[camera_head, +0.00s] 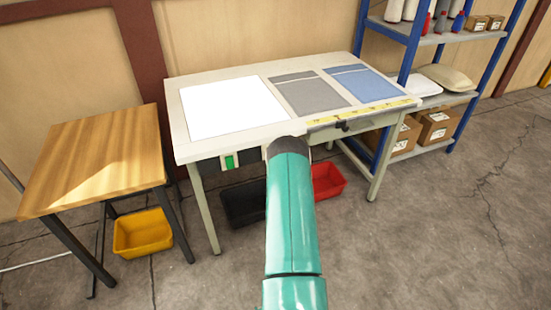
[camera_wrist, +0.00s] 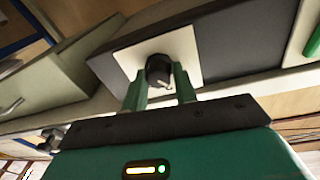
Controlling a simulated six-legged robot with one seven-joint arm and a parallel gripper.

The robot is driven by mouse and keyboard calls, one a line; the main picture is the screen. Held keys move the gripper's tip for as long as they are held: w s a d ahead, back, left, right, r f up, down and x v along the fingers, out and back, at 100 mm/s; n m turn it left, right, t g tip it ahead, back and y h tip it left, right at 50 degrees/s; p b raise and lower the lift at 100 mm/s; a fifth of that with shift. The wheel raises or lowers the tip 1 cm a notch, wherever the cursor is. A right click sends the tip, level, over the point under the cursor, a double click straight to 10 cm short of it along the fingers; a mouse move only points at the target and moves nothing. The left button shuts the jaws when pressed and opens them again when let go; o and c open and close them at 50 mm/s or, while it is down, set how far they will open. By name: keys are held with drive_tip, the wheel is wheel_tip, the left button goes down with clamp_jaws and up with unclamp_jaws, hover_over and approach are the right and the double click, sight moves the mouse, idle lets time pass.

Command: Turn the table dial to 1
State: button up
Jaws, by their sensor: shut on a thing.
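The dial (camera_wrist: 158,70) is a dark round knob on a pale square plate (camera_wrist: 186,50), set in a dark panel on the table's front. In the wrist view my gripper (camera_wrist: 160,82) has its two green fingers on either side of the knob, shut on it. A small light mark shows on the knob; I cannot read any number around it. In the head view my teal arm reaches to the front edge of the table (camera_head: 150,92) and hides the dial and the gripper.
On the table lie a white sheet (camera_head: 230,106), a grey pillowcase (camera_head: 308,94) and a blue one (camera_head: 364,84). A green switch (camera_head: 229,162) is left of my arm. Black (camera_head: 243,204) and red (camera_head: 329,182) bins sit below. A wooden side table (camera_head: 95,160) stands left, blue shelving (camera_head: 400,28) right.

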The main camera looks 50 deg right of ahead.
drive_tip(key=shift+s+d+n, duration=0.1)
drive_tip(key=shift+n, duration=1.1)
drive_tip(key=o, duration=1)
drive_tip(key=shift+c, duration=0.2)
drive_tip(key=v, duration=1.3)
drive_tip(key=shift+s+f, duration=0.25)
drive_tip(key=shift+s, duration=0.05)
